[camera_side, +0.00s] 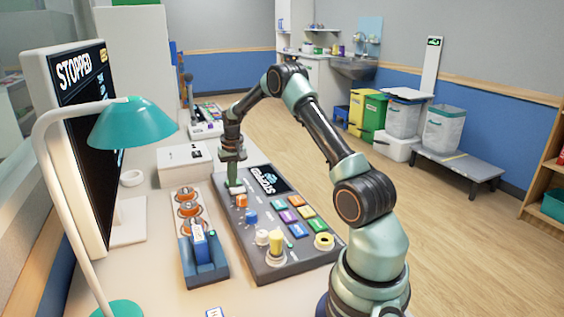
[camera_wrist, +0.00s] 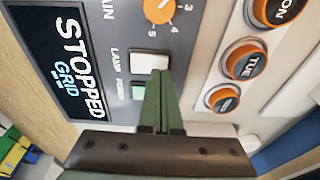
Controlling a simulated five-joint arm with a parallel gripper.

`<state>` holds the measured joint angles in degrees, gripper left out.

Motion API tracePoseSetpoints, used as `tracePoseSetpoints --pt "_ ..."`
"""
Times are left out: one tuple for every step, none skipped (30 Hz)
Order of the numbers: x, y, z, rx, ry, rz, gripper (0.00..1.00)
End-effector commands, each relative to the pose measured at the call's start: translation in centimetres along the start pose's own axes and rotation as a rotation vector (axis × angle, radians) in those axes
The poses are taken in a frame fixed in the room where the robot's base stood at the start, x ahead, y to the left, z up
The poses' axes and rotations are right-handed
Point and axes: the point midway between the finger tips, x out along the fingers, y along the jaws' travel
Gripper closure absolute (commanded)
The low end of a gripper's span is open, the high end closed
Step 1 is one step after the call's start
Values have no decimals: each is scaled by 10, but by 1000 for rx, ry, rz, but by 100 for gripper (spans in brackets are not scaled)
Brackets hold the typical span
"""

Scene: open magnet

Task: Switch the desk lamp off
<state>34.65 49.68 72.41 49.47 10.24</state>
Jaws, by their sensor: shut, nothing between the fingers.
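The desk lamp (camera_side: 133,122) has a teal shade on a curved white stem at the left of the side view. Its bulb is hidden under the shade, so I cannot tell whether it is lit. The grey control panel (camera_side: 226,212) lies on the desk. In the wrist view a white rocker (camera_wrist: 149,64) sits beside the word LAMP, with a pale green piece (camera_wrist: 138,92) below it. My gripper (camera_side: 235,190) is shut and empty, pointing down at the panel's far left part. In the wrist view its fingertips (camera_wrist: 161,74) overlap the white rocker's edge; I cannot tell whether they touch.
An orange dial (camera_wrist: 158,10) is on the panel near the rocker. A tray of orange knobs (camera_side: 188,205) stands left of the panel, with a white box (camera_side: 184,163) behind. The monitor (camera_side: 85,130) reads STOPPED. Coloured buttons and a yellow knob (camera_side: 276,240) fill the panel's near part.

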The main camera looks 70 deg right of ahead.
Motion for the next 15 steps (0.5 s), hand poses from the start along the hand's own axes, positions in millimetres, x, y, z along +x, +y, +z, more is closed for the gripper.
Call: tracePoseSetpoints --pt "1 0 0 0 -1 0 100" --pt "1 0 0 0 -1 0 100" --pt "2 0 0 0 -1 0 100" --pt "2 0 0 0 -1 0 100" --pt "3 0 1 0 -1 0 100" --pt "3 0 1 0 -1 0 100" --pt "4 0 1 0 -1 0 100" --pt "4 0 1 0 -1 0 100" --pt "5 0 1 0 -1 0 100" --pt "5 0 1 0 0 0 100" --pt "6 0 1 0 0 0 100" --pt "6 0 1 0 0 0 100" --pt "6 0 1 0 0 0 100" --pt "7 0 1 0 0 0 100" --pt "7 0 1 0 0 0 100"
